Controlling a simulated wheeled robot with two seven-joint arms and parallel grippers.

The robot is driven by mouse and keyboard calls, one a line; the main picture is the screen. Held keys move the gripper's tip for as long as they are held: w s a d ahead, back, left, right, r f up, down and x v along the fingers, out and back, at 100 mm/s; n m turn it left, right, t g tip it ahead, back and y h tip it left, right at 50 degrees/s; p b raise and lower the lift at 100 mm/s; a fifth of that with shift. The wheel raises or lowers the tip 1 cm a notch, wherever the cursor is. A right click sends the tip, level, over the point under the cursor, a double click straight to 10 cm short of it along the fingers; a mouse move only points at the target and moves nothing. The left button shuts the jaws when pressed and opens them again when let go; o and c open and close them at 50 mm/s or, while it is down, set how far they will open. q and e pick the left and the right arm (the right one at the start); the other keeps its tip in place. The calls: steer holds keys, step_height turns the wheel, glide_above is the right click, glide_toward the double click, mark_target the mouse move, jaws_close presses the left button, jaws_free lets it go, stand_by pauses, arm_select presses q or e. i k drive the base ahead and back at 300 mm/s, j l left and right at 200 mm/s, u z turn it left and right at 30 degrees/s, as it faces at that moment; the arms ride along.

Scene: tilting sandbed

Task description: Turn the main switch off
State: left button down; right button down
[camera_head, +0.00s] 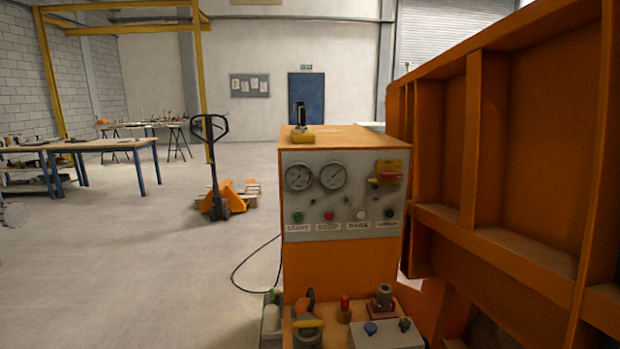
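An orange control cabinet (340,262) stands in the middle, with a grey panel (343,192) on its front. At the panel's upper right is a yellow-and-red switch (389,171), which looks like the main switch; its handle position is too small to tell. The panel also has two round gauges (298,176), several small buttons and a row of white labels, one reading START. No gripper shows clearly. A grey rounded part at the left edge may be mine.
A big orange ribbed steel structure (520,180) stands close on the cabinet's right. A low shelf with several fittings is at the cabinet's foot. A black cable (240,272) lies on the floor. A pallet truck (216,190) and workbenches (95,147) stand farther left. The left foreground floor is clear.

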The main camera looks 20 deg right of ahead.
mark_target(389, 174)
steer(key=z, duration=1.3)
